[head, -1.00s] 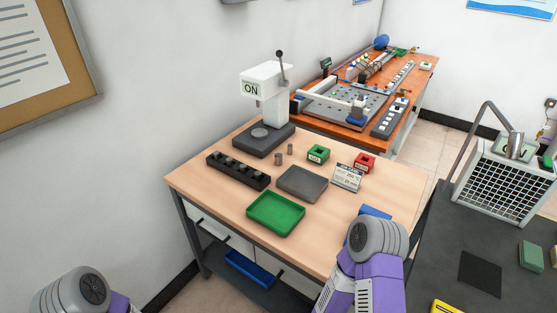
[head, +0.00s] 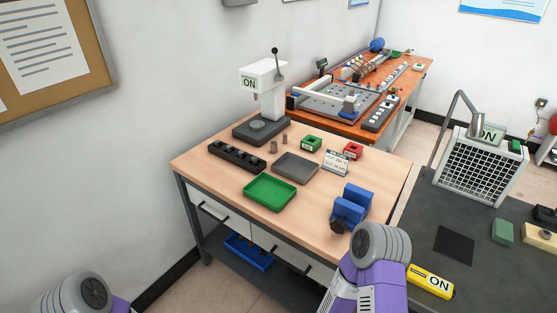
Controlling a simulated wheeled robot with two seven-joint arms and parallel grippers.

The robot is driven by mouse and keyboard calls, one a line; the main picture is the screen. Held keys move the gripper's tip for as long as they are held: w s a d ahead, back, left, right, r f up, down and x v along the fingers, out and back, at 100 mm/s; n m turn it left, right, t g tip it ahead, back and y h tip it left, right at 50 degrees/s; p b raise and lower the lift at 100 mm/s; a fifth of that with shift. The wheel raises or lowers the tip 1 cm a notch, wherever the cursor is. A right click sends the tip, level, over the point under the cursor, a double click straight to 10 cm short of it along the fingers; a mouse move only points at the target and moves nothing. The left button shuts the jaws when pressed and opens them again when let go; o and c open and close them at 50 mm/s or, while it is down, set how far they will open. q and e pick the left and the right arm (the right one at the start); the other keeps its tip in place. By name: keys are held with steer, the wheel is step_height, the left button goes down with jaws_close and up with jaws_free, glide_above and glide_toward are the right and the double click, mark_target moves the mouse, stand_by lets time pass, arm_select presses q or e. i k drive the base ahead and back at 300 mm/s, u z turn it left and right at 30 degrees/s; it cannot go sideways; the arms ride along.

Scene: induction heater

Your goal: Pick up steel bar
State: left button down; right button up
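Two small upright grey metal cylinders stand on the wooden table in front of the press, a nearer one (head: 273,147) and a farther one (head: 285,139). They are too small to tell whether either is the steel bar. No other bar shows clearly. Parts of both my arms show at the bottom edge, at the left corner and right of the middle. Neither of my grippers is in view.
The wooden table (head: 220,175) holds a white press (head: 265,85), black holed block (head: 236,155), green tray (head: 269,192), grey tray (head: 296,167), green box (head: 311,144), red box (head: 352,151) and blue vise (head: 348,209). A dark bench (head: 400,222) with a caged heater (head: 482,165) stands right.

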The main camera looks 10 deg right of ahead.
mark_target(274, 145)
steer(key=u, duration=1.1)
steer(key=i, duration=0.9)
steer(key=z, duration=0.15)
